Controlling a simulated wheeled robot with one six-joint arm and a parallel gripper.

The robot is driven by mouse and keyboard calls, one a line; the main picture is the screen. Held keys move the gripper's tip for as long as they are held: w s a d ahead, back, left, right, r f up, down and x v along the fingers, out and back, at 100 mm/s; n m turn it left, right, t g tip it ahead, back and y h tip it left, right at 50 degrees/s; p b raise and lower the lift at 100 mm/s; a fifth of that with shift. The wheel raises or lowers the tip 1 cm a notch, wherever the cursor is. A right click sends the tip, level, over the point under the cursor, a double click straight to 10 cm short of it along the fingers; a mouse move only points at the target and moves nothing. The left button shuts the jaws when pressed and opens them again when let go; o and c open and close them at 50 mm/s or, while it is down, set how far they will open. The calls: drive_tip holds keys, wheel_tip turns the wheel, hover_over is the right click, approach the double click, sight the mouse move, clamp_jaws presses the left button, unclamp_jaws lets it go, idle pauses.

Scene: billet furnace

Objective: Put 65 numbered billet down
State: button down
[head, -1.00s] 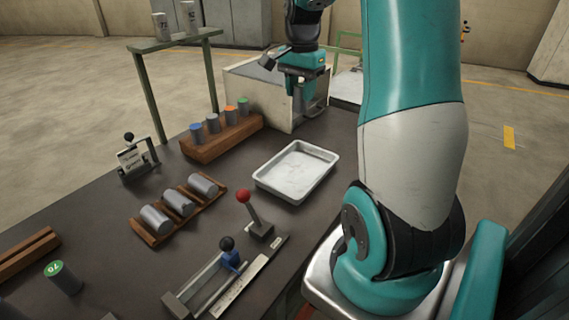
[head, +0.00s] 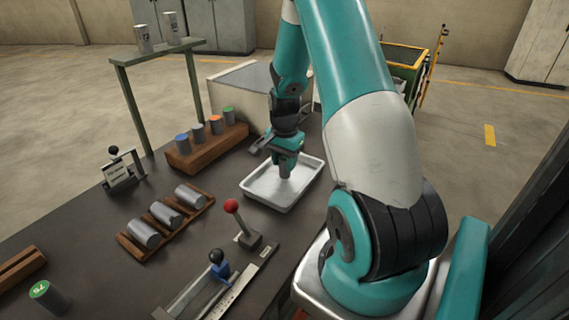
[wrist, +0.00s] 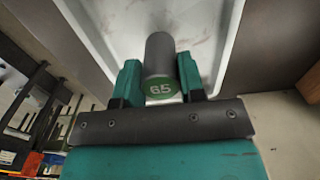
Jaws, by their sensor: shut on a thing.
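The 65 numbered billet (wrist: 160,62) is a grey cylinder with a green end marked 65. In the wrist view it sits between the fingers of my gripper (wrist: 161,80), which is shut on it. In the head view my gripper (head: 285,165) is over the white tray (head: 262,205), and the grey billet (head: 284,172) hangs below it, partly hidden by the fingers. The tray also shows in the wrist view (wrist: 110,30). I cannot tell whether the billet touches the tray floor.
A low wooden cradle (head: 135,252) holds three lying grey billets. A red-knobbed lever (head: 232,207) stands in front of the tray. A billet marked 75 (head: 45,297) stands at the lower left.

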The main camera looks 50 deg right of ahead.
drive_tip(key=shift+f, duration=0.65)
drive_tip(key=shift+f, duration=0.2)
drive_tip(key=c, duration=0.7)
unclamp_jaws()
drive_tip(key=shift+r, duration=0.15)
